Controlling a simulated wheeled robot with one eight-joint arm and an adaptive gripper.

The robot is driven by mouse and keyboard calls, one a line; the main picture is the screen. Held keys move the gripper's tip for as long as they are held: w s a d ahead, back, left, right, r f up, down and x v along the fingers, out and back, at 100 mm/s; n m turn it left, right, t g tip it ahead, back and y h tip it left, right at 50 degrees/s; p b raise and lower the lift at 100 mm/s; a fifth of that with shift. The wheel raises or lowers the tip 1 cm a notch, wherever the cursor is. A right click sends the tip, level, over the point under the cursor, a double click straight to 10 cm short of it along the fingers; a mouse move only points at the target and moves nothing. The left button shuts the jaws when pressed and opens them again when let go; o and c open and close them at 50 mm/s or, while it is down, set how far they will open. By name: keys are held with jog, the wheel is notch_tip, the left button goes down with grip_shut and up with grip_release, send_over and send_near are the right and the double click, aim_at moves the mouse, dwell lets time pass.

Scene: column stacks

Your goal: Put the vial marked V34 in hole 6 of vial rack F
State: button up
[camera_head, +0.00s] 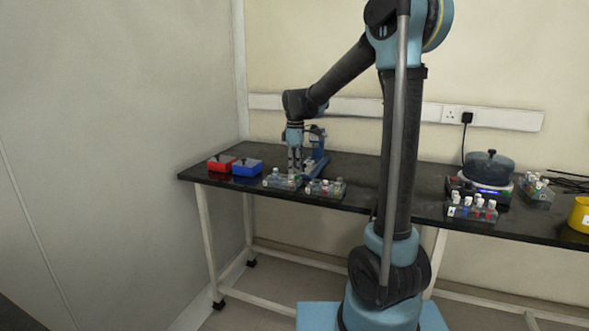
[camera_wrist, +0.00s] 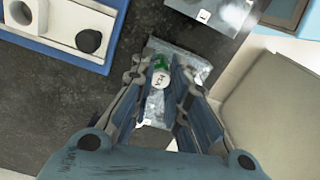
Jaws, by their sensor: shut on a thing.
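My gripper (camera_head: 295,168) points down at the left part of the bench. In the wrist view my gripper (camera_wrist: 160,92) is shut on a vial with a white top (camera_wrist: 160,81). The mark on the top is too small to read surely, and something green shows beside it. A grey, see-through rack (camera_wrist: 150,113) lies below the vial. I cannot tell whether the vial's lower end is in a hole. In the head view, two vial racks stand at the front edge, a left one (camera_head: 271,182) and a right one (camera_head: 325,194). Their letters are not readable there.
A red box (camera_head: 221,163) and a blue box (camera_head: 247,168) stand left of the racks. A blue stand (camera_head: 318,160) is behind my gripper. Another vial rack (camera_head: 470,213), a domed device (camera_head: 488,168) and a yellow container (camera_head: 579,215) are at the right.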

jog(key=shift+f, duration=0.6)
jog(key=o, duration=0.9)
jog(key=shift+o, duration=0.2)
jog(key=shift+o, duration=1.3)
jog(key=shift+r, duration=3)
